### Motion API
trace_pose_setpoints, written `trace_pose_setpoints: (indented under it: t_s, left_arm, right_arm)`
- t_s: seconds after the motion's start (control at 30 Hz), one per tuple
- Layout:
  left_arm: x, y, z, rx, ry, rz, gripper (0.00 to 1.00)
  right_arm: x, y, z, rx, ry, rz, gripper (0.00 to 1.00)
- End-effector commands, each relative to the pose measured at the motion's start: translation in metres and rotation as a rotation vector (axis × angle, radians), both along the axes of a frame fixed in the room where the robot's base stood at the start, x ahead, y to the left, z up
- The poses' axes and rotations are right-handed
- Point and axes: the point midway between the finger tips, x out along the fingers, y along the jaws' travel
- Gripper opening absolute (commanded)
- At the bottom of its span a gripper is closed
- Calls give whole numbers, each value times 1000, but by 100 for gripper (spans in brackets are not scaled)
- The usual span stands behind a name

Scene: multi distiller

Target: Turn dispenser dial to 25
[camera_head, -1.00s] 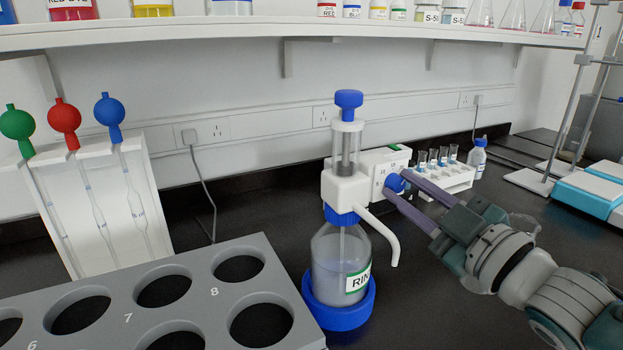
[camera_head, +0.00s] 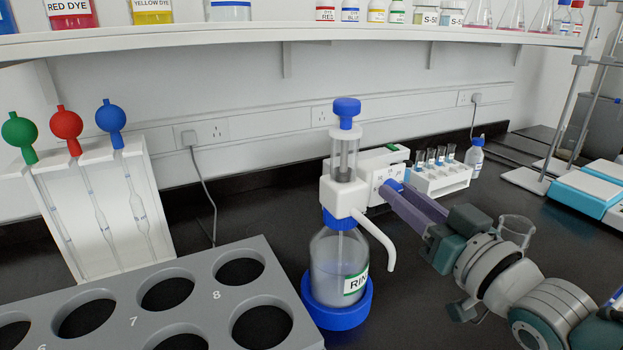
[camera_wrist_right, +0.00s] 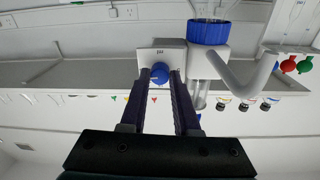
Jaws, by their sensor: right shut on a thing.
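The dispenser (camera_head: 341,195) is a white bottle-top unit with a blue plunger knob, on a clear bottle (camera_head: 338,257) with a blue base and a label reading "RIN", partly cut off. Its blue dial (camera_head: 394,184) is on the right side of the white housing and is mostly hidden by my fingers in the head view. My right gripper (camera_head: 401,193) is shut on the dial, its purple fingers on either side. In the right wrist view the dial (camera_wrist_right: 160,74) sits between the two fingertips. The dial's number cannot be read. My left gripper is not in view.
A grey rack (camera_head: 205,292) with round holes stands at the front left. A white stand (camera_head: 95,212) with colored-bulb pipettes is behind it. A small tube rack (camera_head: 441,180) stands just behind my right gripper. A shelf (camera_head: 300,38) runs above.

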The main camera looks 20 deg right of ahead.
Motion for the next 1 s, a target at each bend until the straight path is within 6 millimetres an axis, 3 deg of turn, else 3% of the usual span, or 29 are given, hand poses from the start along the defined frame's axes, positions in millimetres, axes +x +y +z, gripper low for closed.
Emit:
trace_pose_setpoints:
  t_s: [0.77,0.8,1.0]
  left_arm:
    - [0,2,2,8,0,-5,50]
    - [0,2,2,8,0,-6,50]
    - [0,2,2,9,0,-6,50]
  right_arm:
    - [0,0,1,102,7,0,0]
    - [0,0,1,102,7,0,33]
    - [0,0,0,101,7,0,56]
